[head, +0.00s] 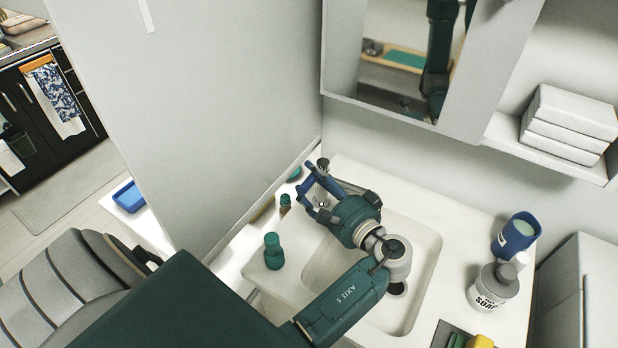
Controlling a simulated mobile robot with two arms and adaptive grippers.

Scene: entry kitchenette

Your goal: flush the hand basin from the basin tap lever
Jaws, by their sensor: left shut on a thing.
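The white hand basin (428,262) is set in the counter, with its dark drain (397,289) partly covered by my arm. My left gripper (314,186) is at the basin's back left corner, its fingers closed around the tap lever. A small grey metal end (323,163), which seems to be part of the tap, shows just past the fingers. The rest of the tap and lever is hidden by the gripper, and I cannot make out any running water. My right gripper is out of view.
Two teal bottles, one nearer (273,253) and one farther (285,202), stand left of the basin. A soap dispenser (493,289), a blue cup (514,236) and a yellow sponge (480,341) are at right. A mirror cabinet (455,105) and a towel shelf (505,135) overhang the counter.

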